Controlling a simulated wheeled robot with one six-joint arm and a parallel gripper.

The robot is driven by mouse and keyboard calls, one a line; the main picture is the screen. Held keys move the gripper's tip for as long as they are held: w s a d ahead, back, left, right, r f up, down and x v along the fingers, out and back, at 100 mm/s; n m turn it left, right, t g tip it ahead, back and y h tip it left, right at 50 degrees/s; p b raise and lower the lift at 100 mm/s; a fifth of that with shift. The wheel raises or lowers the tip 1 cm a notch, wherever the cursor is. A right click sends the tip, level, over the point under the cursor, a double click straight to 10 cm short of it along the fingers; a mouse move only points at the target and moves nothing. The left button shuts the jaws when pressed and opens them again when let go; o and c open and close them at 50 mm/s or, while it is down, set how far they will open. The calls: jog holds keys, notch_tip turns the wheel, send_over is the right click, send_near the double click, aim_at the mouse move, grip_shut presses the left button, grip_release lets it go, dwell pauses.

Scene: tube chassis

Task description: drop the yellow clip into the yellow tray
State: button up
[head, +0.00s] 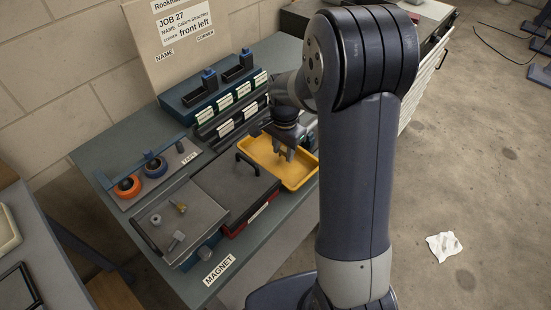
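The yellow tray (305,181) is on the bench, right of a dark lidded case. My gripper (286,154) points down over the tray, with its fingers in front of the tray's yellow floor. Yellow shows around and between the fingers. I cannot tell whether that is the clip or only the tray behind, so the grip is unclear. I cannot pick out the yellow clip for sure. A small brass-yellow piece (181,207) lies on the grey-topped box at the front left, too small to identify.
The dark case (232,187) and the grey-topped box (196,218) with small metal parts stand left of the tray. Label-fronted racks (222,100) stand behind. A job board (180,45) leans at the back.

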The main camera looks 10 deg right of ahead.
jog(key=o, duration=0.3)
notch_tip(320, 180, up, 11)
jog(key=shift+b, duration=0.3)
jog(key=shift+f, duration=0.2)
notch_tip(320, 180, down, 10)
jog(key=shift+r+p, duration=0.15)
jog(key=shift+p, duration=0.15)
jog(key=shift+f+p, duration=0.2)
jog(key=shift+p, duration=0.1)
notch_tip(320, 180, up, 5)
jog(key=p, duration=0.3)
jog(key=shift+f, duration=0.2)
